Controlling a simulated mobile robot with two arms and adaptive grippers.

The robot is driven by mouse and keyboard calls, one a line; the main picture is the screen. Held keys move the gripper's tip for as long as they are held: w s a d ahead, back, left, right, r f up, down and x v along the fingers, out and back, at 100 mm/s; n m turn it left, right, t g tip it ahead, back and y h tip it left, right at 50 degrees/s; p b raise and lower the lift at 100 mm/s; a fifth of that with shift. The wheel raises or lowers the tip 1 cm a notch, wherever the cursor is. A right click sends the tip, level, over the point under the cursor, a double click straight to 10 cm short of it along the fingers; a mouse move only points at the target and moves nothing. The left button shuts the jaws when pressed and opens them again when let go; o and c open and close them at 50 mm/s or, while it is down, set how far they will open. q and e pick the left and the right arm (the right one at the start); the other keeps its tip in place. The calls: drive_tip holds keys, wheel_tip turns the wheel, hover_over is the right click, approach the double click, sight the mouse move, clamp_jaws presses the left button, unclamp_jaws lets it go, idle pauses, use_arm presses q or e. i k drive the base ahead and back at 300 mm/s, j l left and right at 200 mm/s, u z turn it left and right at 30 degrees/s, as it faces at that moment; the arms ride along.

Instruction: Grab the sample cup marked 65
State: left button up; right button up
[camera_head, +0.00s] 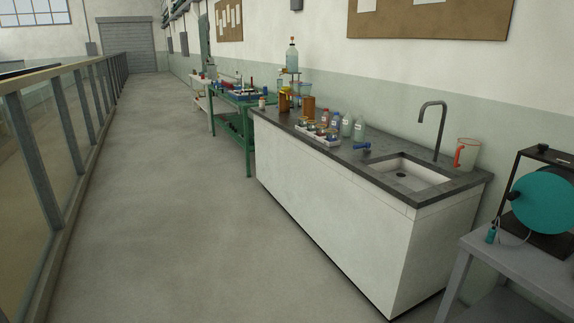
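A pale tray (331,143) with several small cups stands on the dark worktop of the white counter, near its front edge. The cups are too small for me to read any marking, so I cannot tell which one is marked 65. Neither of my grippers is in view.
Several bottles (347,125) stand behind the tray. The counter (330,220) also has a sink (408,172), a tap (440,118) and a jug (466,154). A grey table (520,262) holds a teal reel (541,200). The floor (170,210) left of the counter is clear up to the flume's glass side (25,190).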

sight(321, 128)
drive_tip(key=i, duration=2)
